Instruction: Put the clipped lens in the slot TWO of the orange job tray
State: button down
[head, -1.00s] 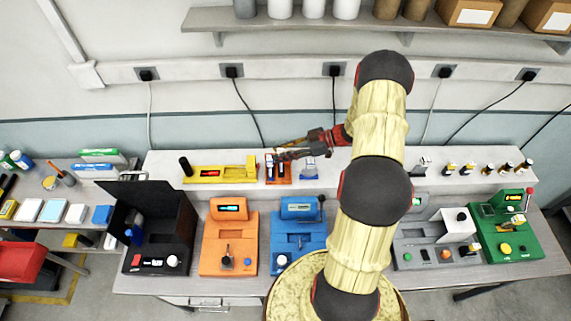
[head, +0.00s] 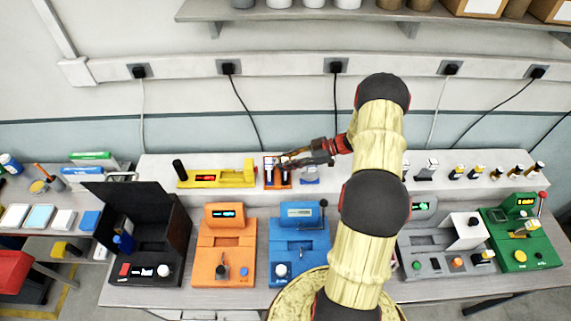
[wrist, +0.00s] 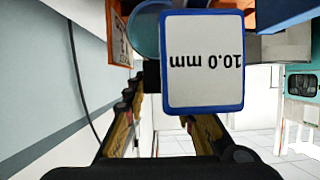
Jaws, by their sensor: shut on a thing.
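The orange job tray (head: 284,184) stands on the raised back ledge, right of a yellow device, with small white-and-dark items at it. My gripper (head: 281,160) reaches in from the right, its tips at the tray's upper part. In the wrist view, a blue-edged tag reading "10.0 mm" (wrist: 205,62) appears upside down in front of the fingers. A bluish round lens (wrist: 147,36) shows behind the tag. My gripper is shut on the clipped lens; the tag hides the grip. Part of the orange tray (wrist: 119,38) shows beside the lens. I cannot tell whether lens and tray touch.
The yellow device (head: 215,179) is close on the tray's left. A small blue-and-white holder (head: 310,175) is close on its right. Orange (head: 225,256) and blue (head: 299,243) machines stand in front, lower. Wall and cables are behind.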

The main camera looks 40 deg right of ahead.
jog(key=shift+r, duration=0.1)
jog(key=c, duration=1.5)
grip_release()
jog(key=shift+r, duration=0.1)
jog(key=p+v, duration=0.3)
jog(key=v, duration=0.9)
jog(key=shift+s+f, duration=0.1)
jog(key=shift+f, duration=0.15)
